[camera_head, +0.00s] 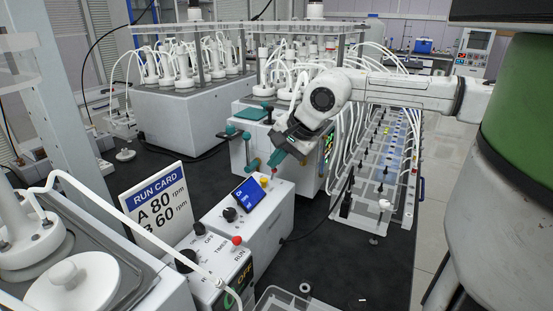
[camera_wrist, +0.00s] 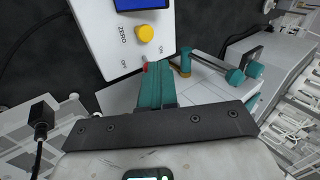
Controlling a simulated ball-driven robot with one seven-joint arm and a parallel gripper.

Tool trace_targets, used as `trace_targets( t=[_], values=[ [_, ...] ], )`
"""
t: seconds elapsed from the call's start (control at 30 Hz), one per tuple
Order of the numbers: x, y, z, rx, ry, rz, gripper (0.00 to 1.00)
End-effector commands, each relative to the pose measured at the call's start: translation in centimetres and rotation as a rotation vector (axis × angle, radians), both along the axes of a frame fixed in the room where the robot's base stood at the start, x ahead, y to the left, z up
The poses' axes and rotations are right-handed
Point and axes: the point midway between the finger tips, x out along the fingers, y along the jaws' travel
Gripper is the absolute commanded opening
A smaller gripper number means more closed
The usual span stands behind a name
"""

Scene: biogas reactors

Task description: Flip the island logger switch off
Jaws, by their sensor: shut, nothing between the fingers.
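A white box with a blue display (camera_head: 247,192) stands mid-scene on the dark bench top. Its red-tipped switch (camera_head: 264,180) is at the far right end of its top; in the wrist view only a bit of the red tip (camera_wrist: 146,67) shows, beside ON and OFF lettering. My gripper (camera_head: 274,164) is shut and empty, its teal fingers pointing down just above the switch. In the wrist view the teal fingertips (camera_wrist: 156,68) are right beside the red tip and partly hide it. I cannot tell if they touch, nor which way the lever leans.
A yellow ZERO button (camera_wrist: 145,33) is close by on the same panel. A nearer box has a red-knobbed switch (camera_head: 237,241). A run card (camera_head: 157,203) stands to the left. A white unit with teal handles (camera_head: 240,134) is behind. A clear rack (camera_head: 385,180) is at right.

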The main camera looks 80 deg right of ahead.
Motion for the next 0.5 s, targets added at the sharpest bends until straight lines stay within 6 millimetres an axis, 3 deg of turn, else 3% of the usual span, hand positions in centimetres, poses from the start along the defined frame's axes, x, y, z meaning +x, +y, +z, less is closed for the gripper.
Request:
trace_targets(
  t=[0.5],
  values=[
    [0.0,0.0,1.6,-0.001,0.001,-0.001,0.00]
  ],
)
